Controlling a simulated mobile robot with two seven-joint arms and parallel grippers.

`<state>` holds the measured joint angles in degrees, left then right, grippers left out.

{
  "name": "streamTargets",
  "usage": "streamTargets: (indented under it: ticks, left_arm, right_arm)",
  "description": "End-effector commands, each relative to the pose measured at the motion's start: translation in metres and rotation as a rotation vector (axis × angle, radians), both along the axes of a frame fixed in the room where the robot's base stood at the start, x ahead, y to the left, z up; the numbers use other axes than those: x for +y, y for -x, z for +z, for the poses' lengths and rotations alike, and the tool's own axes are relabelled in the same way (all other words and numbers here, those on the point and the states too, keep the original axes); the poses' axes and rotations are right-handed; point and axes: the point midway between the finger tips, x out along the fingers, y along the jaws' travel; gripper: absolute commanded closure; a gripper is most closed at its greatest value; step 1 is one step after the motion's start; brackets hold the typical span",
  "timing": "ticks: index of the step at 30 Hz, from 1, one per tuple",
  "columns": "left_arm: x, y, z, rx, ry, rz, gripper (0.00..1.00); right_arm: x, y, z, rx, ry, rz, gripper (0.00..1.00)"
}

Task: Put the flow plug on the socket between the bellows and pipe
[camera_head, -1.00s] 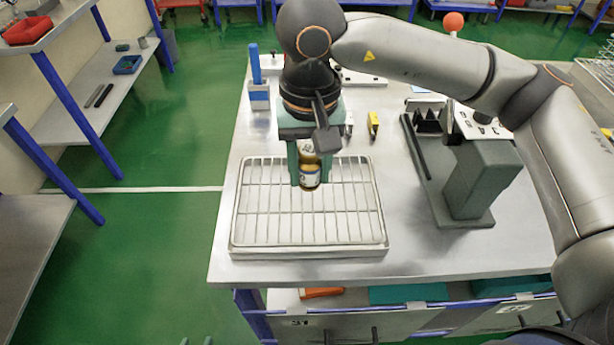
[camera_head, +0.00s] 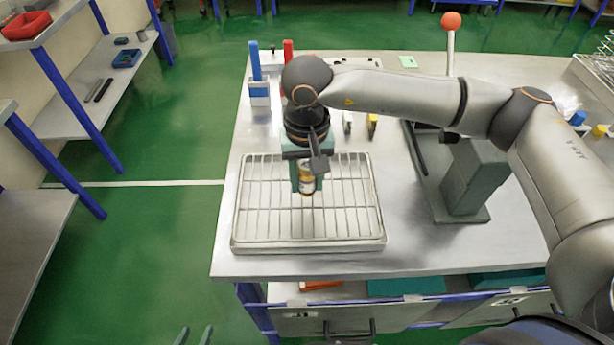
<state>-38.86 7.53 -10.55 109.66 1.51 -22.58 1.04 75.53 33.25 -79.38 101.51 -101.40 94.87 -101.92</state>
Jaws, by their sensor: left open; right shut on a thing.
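My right gripper (camera_head: 307,188) comes in from the right and points down over the wire-rack tray (camera_head: 246,222). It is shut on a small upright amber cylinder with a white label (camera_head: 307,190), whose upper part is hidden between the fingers. I cannot tell whether the cylinder touches the rack. Only the fingertips of my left gripper (camera_head: 193,337) show at the bottom edge; they are apart and empty, over the green floor. I cannot make out the socket, bellows or pipe for certain.
A blue-handled item (camera_head: 255,62) and a red-handled one (camera_head: 288,53) stand at the back left. A grey stand (camera_head: 472,180) is right of the tray. The bench's front right is clear.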

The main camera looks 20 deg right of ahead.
Motion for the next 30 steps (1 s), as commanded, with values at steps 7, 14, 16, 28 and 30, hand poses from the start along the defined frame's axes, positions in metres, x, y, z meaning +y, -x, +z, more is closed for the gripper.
streamTargets:
  ticks: [7,14,16,28,30]
  left_arm:
    - [0.000,0.000,-0.004,0.000,0.000,0.000,0.50]
    - [0.000,0.000,-0.004,-0.001,0.000,0.000,0.50]
    - [0.000,0.000,-0.004,-0.001,0.000,0.000,0.50]
    - [0.000,-0.001,-0.006,-0.002,0.000,0.000,0.50]
    - [0.000,0.000,-0.008,-0.002,0.000,0.000,0.50]
  right_arm:
    - [0.000,0.000,-0.002,0.000,0.000,0.000,0.46]
    - [0.000,0.000,-0.002,0.000,0.000,0.000,0.28]
    - [0.000,0.000,-0.002,0.000,0.000,0.000,0.28]
    - [0.001,-0.001,0.032,-0.005,-0.001,0.001,0.28]
    - [0.001,-0.001,0.049,-0.005,-0.002,0.000,0.28]
